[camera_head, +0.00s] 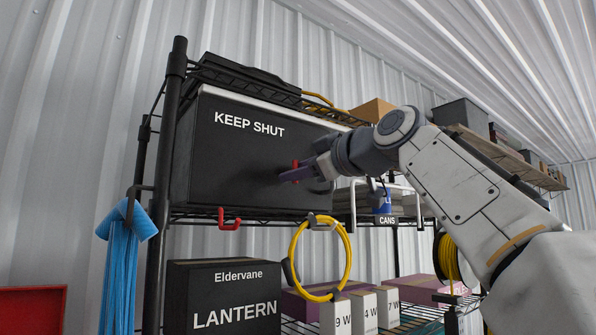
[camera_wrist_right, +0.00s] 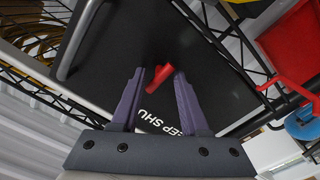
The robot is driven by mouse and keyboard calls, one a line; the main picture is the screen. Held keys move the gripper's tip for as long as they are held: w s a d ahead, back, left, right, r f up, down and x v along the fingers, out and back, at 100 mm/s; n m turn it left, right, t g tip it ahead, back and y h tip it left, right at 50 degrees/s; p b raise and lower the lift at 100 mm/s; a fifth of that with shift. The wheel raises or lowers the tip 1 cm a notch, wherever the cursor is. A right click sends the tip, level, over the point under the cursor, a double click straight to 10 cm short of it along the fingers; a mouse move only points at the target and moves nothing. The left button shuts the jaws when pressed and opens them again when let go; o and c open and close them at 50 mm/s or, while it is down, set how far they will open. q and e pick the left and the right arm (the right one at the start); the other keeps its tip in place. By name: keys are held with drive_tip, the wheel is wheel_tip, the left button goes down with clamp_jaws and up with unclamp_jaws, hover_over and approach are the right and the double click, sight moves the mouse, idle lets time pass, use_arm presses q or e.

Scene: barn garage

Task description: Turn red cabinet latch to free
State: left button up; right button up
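A black cabinet (camera_head: 235,160) marked "KEEP SHUT" stands on the wire shelf. Its red latch (camera_head: 296,165) is on the front, toward the right side, and is partly hidden by my gripper in the head view. My right gripper (camera_head: 283,177) reaches in from the right, with its fingers at the latch. In the right wrist view, the purple fingers (camera_wrist_right: 160,74) are apart, with the red latch (camera_wrist_right: 158,79) tilted between their tips. A gap shows beside the latch; whether a finger touches it I cannot tell. My left gripper is out of view.
A red hook (camera_head: 230,219) hangs under the shelf edge, near a yellow cable coil (camera_head: 320,258). A blue cloth (camera_head: 127,255) hangs on the left post. A can rack (camera_head: 388,219) stands right of the cabinet. A lantern box (camera_head: 222,305) is below.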

drive_tip(key=b+v, duration=0.4)
drive_tip(key=v, duration=0.6)
drive_tip(key=shift+s+d, duration=0.15)
drive_tip(key=shift+s, duration=0.05)
idle(0.3)
